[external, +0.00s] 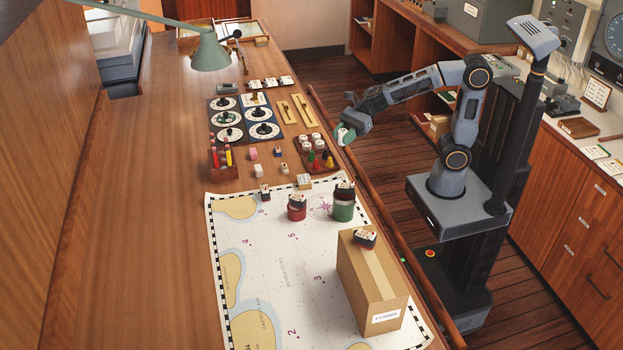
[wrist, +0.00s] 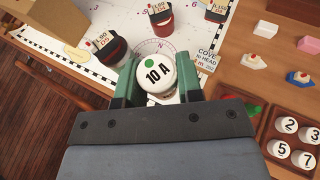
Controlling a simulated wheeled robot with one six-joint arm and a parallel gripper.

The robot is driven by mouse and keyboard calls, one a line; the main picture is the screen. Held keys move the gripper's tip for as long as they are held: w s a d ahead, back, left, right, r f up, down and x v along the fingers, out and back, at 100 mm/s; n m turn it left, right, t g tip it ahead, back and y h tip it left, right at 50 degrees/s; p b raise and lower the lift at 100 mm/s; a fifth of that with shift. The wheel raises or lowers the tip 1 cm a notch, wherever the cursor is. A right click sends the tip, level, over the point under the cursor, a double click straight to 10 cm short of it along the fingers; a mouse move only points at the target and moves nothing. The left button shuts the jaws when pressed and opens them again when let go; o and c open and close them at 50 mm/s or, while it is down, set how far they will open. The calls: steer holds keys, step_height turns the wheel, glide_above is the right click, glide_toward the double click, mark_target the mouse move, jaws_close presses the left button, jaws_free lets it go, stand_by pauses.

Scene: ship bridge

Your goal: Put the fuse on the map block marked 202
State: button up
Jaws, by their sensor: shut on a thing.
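The fuse (wrist: 156,75) is a white round cap marked 10 A with a green dot, held between the green jaws of my gripper (wrist: 155,90). In the external view my gripper (external: 346,132) is above the table's right edge, apart from the map blocks.
A chart (external: 255,270) covers the near table, with a tall cardboard box (external: 372,290) at its right. A tray of numbered white caps (wrist: 284,150) is right of the gripper. Small toy boats (wrist: 253,61) and dial panels (external: 228,117) lie farther along. A rail edges the table.

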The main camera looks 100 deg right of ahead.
steer(key=s+d, duration=0.1)
steer(key=p, duration=0.3)
glide_above(304, 179)
steer(key=shift+n+y, duration=0.3)
steer(key=shift+y, duration=0.1)
steer(key=f, duration=0.9)
steer(key=shift+s, duration=0.3)
steer(key=f, duration=0.3)
steer(key=shift+w+f, duration=0.1)
steer(key=shift+w, duration=0.2)
steer(key=shift+f, duration=0.25)
steer(key=shift+f+b, duration=0.15)
steer(key=shift+b, duration=0.15)
steer(key=o, duration=0.9)
